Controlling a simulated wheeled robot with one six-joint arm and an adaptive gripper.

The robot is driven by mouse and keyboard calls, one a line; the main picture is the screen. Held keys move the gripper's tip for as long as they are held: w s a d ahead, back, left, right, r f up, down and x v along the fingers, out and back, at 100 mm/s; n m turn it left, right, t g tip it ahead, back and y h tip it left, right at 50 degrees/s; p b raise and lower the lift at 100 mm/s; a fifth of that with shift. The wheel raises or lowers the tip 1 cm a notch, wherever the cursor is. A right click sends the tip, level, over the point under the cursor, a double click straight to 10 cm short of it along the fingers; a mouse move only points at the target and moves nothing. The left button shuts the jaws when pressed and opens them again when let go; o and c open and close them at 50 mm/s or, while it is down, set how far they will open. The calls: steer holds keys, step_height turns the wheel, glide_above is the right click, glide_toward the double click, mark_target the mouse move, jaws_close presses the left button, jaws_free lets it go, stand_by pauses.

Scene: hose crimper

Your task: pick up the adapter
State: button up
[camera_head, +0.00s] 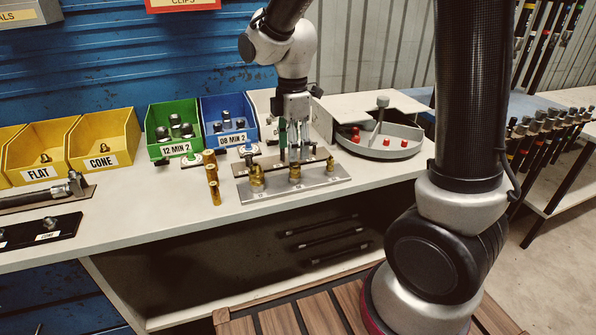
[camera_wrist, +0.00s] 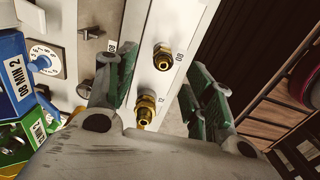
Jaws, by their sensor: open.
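Three brass adapters stand upright in a row on a metal plate (camera_head: 310,189) on the bench: the left adapter (camera_head: 257,179), the middle adapter (camera_head: 294,173) and the right adapter (camera_head: 330,164). My gripper (camera_head: 291,157) is above the plate, close behind the middle of the row, pointing down. In the wrist view, my gripper (camera_wrist: 160,72) has its green-padded fingers wide apart with nothing gripped. Between them show one adapter (camera_wrist: 163,58) by the mark 08 and another adapter (camera_wrist: 146,107) by the mark 12. I cannot tell which adapter the task means.
More brass fittings (camera_head: 213,180) stand left of the plate. A green bin (camera_head: 171,131) and blue bin (camera_head: 228,120) stand behind, with yellow bins (camera_head: 103,144) further left. A round grey tray (camera_head: 379,142) with red parts is at right. The bench front edge is clear.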

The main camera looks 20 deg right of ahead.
mark_target(295, 166)
steer(key=f, duration=0.6)
steer(key=shift+s+d, duration=0.1)
steer(key=shift+s, duration=0.1)
jaws_close()
